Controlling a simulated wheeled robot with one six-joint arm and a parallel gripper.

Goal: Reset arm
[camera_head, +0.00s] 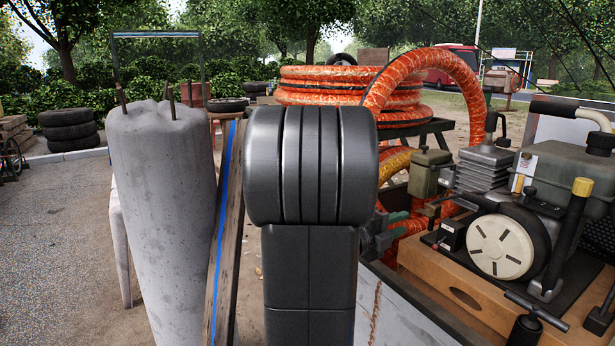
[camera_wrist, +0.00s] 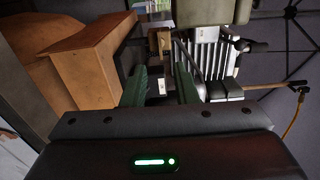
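My gripper (camera_wrist: 160,72) shows in the wrist view as two dark green fingers with a clear gap between them. It is open, and I see nothing held. In the head view, the teal fingers of my gripper (camera_head: 397,228) show just right of my black arm, at the left end of the compressor cart. My arm stands upright in the middle of the head view and hides part of the cart. The compressor (camera_head: 545,190), with a cream round cover, sits on the cart at the right. Its grey finned cylinder (camera_wrist: 207,55) is beyond the fingers in the wrist view.
A small switch box (camera_head: 453,234) and an olive canister (camera_head: 428,172) are near the gripper. An orange-brown wooden base (camera_head: 460,295) lies under the compressor. Coiled orange hose (camera_head: 330,85) is behind. A concrete pillar (camera_head: 165,200) and leaning plank (camera_head: 226,240) stand left of my arm.

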